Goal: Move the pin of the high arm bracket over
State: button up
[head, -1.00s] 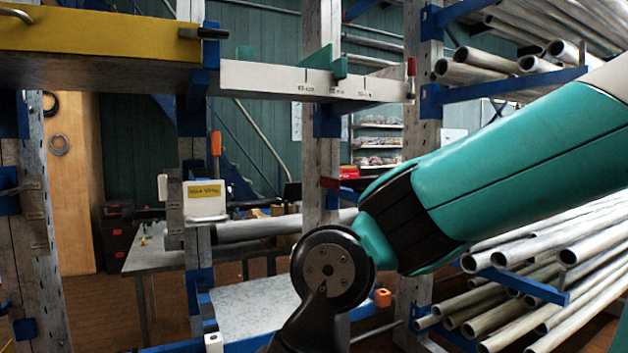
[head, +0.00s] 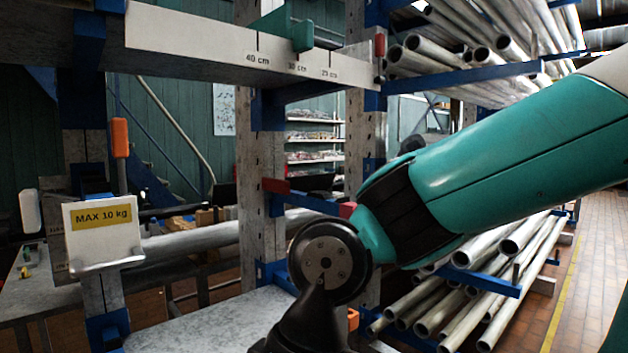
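A red-handled pin (head: 379,46) stands at the right end of a high white-fronted beam (head: 225,45) marked in cm. An orange-handled pin (head: 120,138) stands upright at the left post, above a "MAX 10 kg" sign. I cannot tell which of these belongs to the high arm bracket. Blue brackets (head: 268,110) hold the beam to the perforated posts. My teal and black arm crosses from the right to the lower middle, in front of the racks. My gripper is not in view; the arm runs out at the bottom edge.
Metal tubes (head: 480,75) lie on blue rack arms at upper right, and more tubes (head: 470,290) lie low at right. A pale worktop (head: 215,325) is at lower middle. The brick-red floor (head: 590,270) is clear at far right.

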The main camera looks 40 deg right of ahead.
aim_at(273, 186)
jog(key=z, duration=0.7)
jog(key=i, duration=0.6)
jog(key=z, duration=0.7)
